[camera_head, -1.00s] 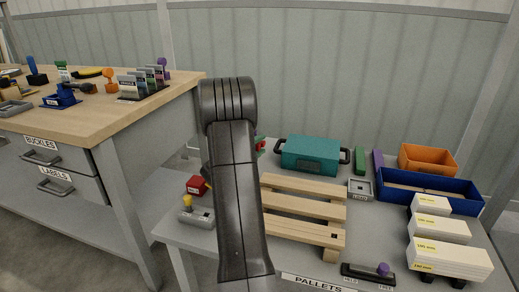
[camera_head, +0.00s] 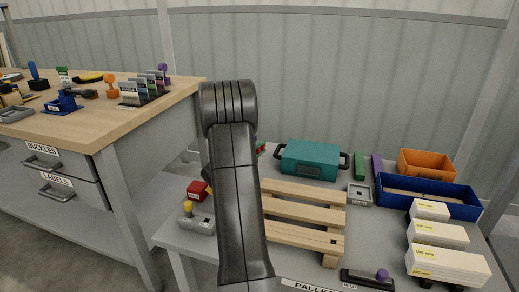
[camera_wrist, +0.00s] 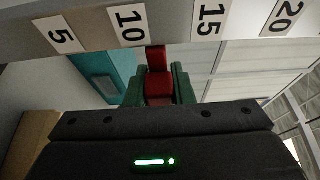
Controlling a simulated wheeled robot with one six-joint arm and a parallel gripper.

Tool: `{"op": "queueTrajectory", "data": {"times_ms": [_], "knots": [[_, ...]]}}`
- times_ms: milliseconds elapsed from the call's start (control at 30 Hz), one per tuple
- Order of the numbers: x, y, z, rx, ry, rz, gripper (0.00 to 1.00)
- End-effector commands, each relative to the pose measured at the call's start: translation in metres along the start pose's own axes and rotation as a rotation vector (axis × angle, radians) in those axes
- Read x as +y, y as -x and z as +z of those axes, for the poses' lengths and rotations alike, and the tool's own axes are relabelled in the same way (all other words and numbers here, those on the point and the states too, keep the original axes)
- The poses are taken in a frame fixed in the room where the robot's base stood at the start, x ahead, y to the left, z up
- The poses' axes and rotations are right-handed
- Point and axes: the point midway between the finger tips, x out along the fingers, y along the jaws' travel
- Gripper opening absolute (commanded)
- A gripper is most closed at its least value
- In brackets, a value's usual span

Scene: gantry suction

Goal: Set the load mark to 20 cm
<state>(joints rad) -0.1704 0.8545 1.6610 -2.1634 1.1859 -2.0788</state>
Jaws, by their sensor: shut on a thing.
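In the wrist view a pale strip carries the number labels 5 (camera_wrist: 61,39), 10 (camera_wrist: 128,24), 15 (camera_wrist: 209,21) and 20 (camera_wrist: 286,16). The red load mark (camera_wrist: 158,88) stands below the strip, its tip between 10 and 15 and nearer 10. My gripper (camera_wrist: 160,82) has a green-sided finger on each side of the red mark and is shut on it. In the head view my arm hides most of this; only a bit of red and green (camera_head: 261,149) shows beside the arm. The scale is not visible there.
A wooden pallet (camera_head: 290,210) lies on the grey table right of my arm, with a teal case (camera_head: 312,158) behind it. A blue tray (camera_head: 445,203), orange bin (camera_head: 428,163) and white stacked blocks (camera_head: 440,235) fill the right. A wooden-topped bench (camera_head: 110,115) stands left.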

Motion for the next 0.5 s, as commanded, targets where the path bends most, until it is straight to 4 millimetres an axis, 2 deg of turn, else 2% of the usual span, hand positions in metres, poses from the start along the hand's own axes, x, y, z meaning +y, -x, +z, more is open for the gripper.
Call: {"op": "queueTrajectory", "data": {"times_ms": [33,500], "knots": [[-0.014,0.000,0.000,0.000,-0.001,-0.001,0.00],[-0.076,0.000,0.000,0.000,-0.001,-0.002,0.00]]}}
